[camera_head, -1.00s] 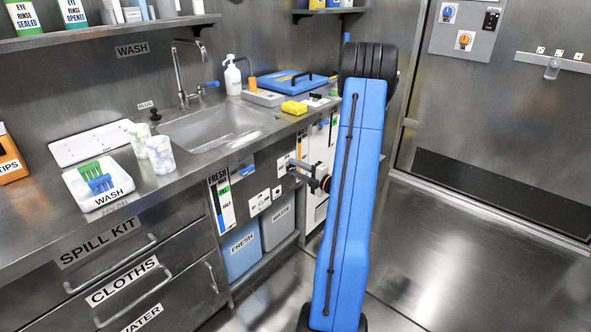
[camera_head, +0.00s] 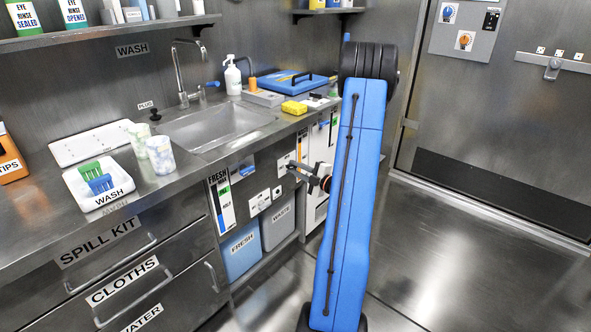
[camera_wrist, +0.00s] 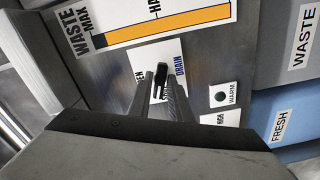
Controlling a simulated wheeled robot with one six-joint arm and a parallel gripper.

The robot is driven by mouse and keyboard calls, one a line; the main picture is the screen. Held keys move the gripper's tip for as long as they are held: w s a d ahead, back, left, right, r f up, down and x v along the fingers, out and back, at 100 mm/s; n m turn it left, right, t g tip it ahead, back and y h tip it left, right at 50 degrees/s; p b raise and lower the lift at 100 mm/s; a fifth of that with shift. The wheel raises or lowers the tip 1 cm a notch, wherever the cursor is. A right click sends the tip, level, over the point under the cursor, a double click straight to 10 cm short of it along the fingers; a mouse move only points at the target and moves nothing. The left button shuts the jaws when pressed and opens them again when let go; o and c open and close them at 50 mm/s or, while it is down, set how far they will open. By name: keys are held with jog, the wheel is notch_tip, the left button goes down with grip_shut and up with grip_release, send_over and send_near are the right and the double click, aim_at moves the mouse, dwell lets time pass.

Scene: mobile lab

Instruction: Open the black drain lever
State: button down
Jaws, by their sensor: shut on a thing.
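The black drain lever (camera_wrist: 161,74) sits on a white plate lettered "DRAIN" (camera_wrist: 176,53) on the grey metal panel. In the wrist view, my gripper (camera_wrist: 161,88) is shut on the lever, with one finger on each side of it. The fingers hide part of the lever and some of the plate's lettering. In the head view, my gripper (camera_head: 291,165) reaches to the panel under the counter, right of the sink; the lever is too small and covered to make out there.
A yellow WASTE gauge (camera_wrist: 168,25) and a WARM indicator (camera_wrist: 220,96) are close to the fingers. FRESH (camera_head: 241,252) and WASTE (camera_head: 278,224) containers stand below the panel. The counter with its sink (camera_head: 215,128) is above left. The floor to the right is clear.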

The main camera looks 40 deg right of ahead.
jog(key=m, duration=1.2)
jog(key=shift+f, duration=0.1)
jog(key=shift+m, duration=0.4)
jog(key=c, duration=1.8)
grip_release()
jog(key=shift+o, duration=0.2)
jog(key=s+d, duration=0.1)
jog(key=s, duration=1.6)
jog(key=shift+s+d, duration=0.2)
